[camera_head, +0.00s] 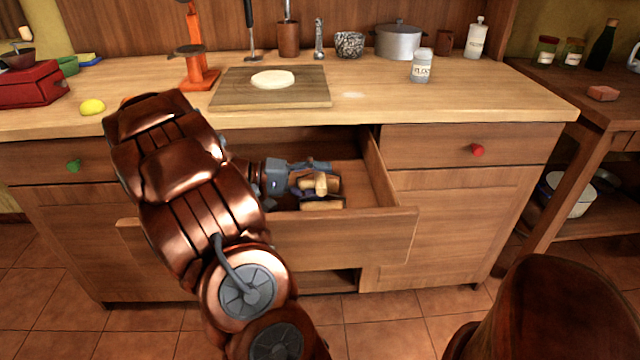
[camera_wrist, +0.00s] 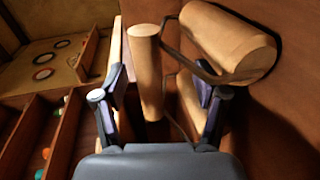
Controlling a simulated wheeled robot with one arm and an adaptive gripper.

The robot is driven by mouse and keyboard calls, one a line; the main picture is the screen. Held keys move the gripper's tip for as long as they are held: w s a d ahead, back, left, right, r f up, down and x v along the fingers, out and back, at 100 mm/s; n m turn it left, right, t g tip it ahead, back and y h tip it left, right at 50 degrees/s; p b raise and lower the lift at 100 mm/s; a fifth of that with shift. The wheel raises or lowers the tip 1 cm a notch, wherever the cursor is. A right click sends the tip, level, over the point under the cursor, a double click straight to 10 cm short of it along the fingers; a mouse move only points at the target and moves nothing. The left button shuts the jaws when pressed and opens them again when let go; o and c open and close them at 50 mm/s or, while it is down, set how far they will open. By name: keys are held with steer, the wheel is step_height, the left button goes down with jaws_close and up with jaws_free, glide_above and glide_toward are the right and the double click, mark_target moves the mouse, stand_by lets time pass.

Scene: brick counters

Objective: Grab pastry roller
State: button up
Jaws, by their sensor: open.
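The pastry roller has a large wooden cylinder (camera_wrist: 232,42), a bent metal frame and a wooden handle (camera_wrist: 148,75) in the wrist view. In the head view its pale wooden parts (camera_head: 321,205) show inside the open drawer (camera_head: 330,232). My gripper (camera_head: 308,180) is down in the drawer at the roller. In the wrist view my gripper (camera_wrist: 163,100) is open, with one finger on each side of the handle and another wooden part. Contact between fingers and roller cannot be told. My fingers partly hide the roller in the head view.
The drawer's right wall (camera_head: 378,172) is close to the roller. Above is the counter with a cutting board (camera_head: 230,97) bearing dough, a flour shaker (camera_head: 422,66) and an orange stand (camera_head: 203,80). The drawer's right part looks bare.

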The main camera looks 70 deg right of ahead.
steer(key=shift+c, duration=0.4)
jaws_close()
